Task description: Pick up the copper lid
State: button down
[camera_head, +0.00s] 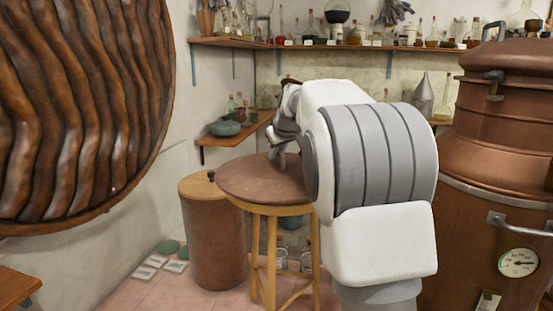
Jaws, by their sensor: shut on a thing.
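A brown cylindrical drum (213,240) stands against the stool's left side. A large copper still (500,150) with a gauge stands at the right. Wall shelves (228,138) hold bottles and a green bowl (225,128). A large ribbed brown round object (80,110) fills the upper left.

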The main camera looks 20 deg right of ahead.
jog(key=r, duration=0.4)
jog(key=shift+d+r+p, duration=0.15)
jog(key=shift+d+p, duration=0.05)
jog(key=shift+p, duration=0.1)
jog(key=s+d+r, duration=0.6)
jog(key=d, duration=0.3)
jog(key=shift+d+r, duration=0.2)
jog(key=shift+d, duration=0.1)
jog(key=shift+s, duration=0.1)
jog(key=c, duration=1.4)
grip_release()
grip_shut()
jog(key=shift+s, duration=0.1)
